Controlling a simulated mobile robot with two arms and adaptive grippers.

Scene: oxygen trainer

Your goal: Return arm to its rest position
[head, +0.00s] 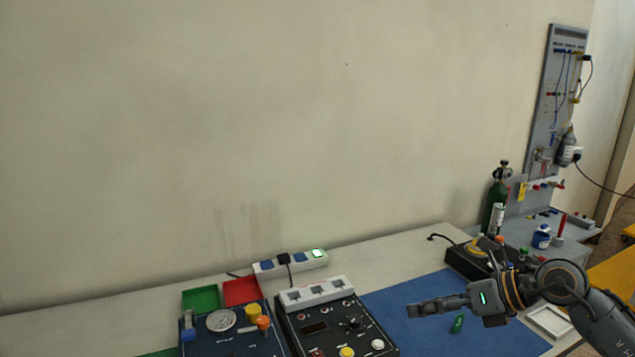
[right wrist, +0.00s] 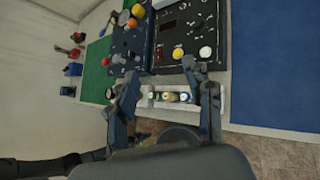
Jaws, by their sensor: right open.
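My right arm (head: 560,290) comes in from the right edge of the head view. My right gripper (head: 416,310) hangs over the blue mat (head: 388,298), right of the black control box, and points left. In the right wrist view the two fingers of my right gripper (right wrist: 160,72) stand wide apart with nothing between the tips. They point toward the black control box (right wrist: 184,45). My left gripper does not show in either view.
The black control box (head: 335,325) and the dark blue gauge box (head: 232,342) stand left of the gripper. A small green piece (head: 458,323) lies on the mat. A green cylinder (head: 494,205) stands at the back right. In the right wrist view a white tray (right wrist: 222,108) holds several small items.

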